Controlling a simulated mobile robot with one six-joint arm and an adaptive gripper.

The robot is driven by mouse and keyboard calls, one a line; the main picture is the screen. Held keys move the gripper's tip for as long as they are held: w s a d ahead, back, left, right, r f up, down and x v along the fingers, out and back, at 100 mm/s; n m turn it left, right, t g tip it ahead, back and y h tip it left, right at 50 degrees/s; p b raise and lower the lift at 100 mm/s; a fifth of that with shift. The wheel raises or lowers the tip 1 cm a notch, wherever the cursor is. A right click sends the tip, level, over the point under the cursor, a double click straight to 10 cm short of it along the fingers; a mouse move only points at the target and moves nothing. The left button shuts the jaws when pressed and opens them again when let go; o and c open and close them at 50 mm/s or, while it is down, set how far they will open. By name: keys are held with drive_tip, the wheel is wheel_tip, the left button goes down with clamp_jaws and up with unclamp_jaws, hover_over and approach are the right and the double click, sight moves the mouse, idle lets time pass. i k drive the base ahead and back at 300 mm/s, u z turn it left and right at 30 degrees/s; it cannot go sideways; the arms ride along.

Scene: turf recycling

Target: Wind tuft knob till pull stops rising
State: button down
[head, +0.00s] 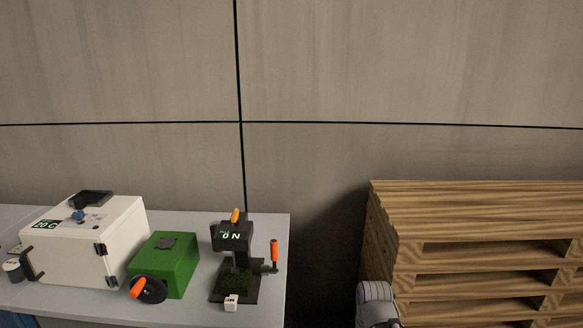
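A black tuft-pull device (234,234) stands on the right end of the grey table. Its display shows green characters that look like a 0 and an N. An orange grip (274,250) stands upright on a crank at its right side, and a small orange piece (235,215) sits on top. I cannot tell which of these is the tuft knob. A dark green turf piece (238,283) lies on the device's base, with a small white labelled block (231,303) at its front. My gripper is not in view; only a grey-white part that looks like my arm shows at the bottom.
A green box (176,262) with a black handwheel and orange grip stands left of the device. Further left is a white cabinet (119,229) with a display. The grey table (277,225) ends just right of the device. Stacked wooden pallets (470,215) stand at right, across a dark gap.

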sight(234, 219)
drive_tip(key=k, duration=0.65)
drive_tip(key=z, duration=0.45)
drive_tip(key=i, duration=1.5)
drive_tip(key=u, duration=0.6)
